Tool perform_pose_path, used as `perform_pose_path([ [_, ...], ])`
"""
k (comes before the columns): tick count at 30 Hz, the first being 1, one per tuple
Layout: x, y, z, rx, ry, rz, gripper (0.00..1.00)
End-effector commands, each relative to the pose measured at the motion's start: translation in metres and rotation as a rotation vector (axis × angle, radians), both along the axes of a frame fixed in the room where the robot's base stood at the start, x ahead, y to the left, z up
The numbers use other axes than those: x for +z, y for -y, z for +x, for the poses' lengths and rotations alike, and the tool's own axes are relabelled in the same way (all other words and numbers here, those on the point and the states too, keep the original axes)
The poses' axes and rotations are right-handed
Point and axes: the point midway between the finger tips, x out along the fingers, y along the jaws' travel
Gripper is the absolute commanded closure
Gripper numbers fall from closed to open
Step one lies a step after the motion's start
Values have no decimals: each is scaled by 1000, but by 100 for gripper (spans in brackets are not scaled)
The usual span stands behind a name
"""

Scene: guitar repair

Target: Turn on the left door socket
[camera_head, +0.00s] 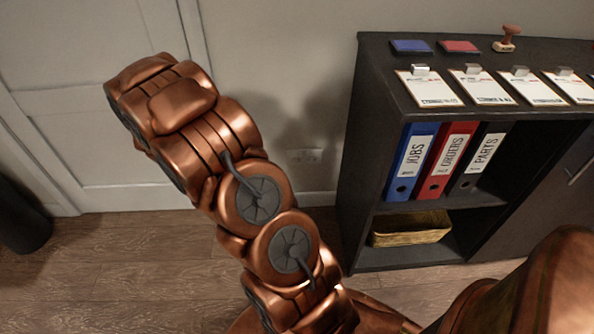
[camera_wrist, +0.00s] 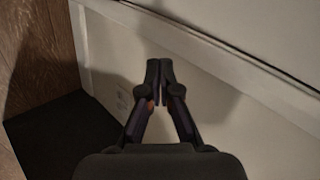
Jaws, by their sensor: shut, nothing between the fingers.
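A pale double wall socket (camera_head: 303,156) sits low on the wall between the white door and the dark cabinet in the head view. A faint pale plate, apparently this socket, shows on the wall left of my fingers in the wrist view (camera_wrist: 123,97). Its switch positions are too small to tell. My gripper (camera_wrist: 159,64) is shut and empty, its dark fingertips together in front of the pale wall. Whether it touches the wall cannot be told. In the head view my copper arm reaches up toward the door and hides the gripper.
The white door (camera_head: 90,110) stands at left. The dark cabinet (camera_head: 352,190) at right holds binders (camera_head: 433,160) and a basket (camera_head: 410,229), with clipboards (camera_head: 490,87) on top. A black cylindrical object (camera_head: 20,215) stands at far left. Wooden floor (camera_head: 140,260) is clear below the door.

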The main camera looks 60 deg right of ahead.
Motion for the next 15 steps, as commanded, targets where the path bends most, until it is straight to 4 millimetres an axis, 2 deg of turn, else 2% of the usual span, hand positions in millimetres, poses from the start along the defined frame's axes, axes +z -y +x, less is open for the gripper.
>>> perform_pose_path([
  [1,-32,18,-5,-71,17,-18,100],
  [3,-56,42,-14,-174,55,-53,100],
  [9,-120,105,-58,-453,154,-182,100],
  [15,-173,147,-115,-683,243,-350,100],
])
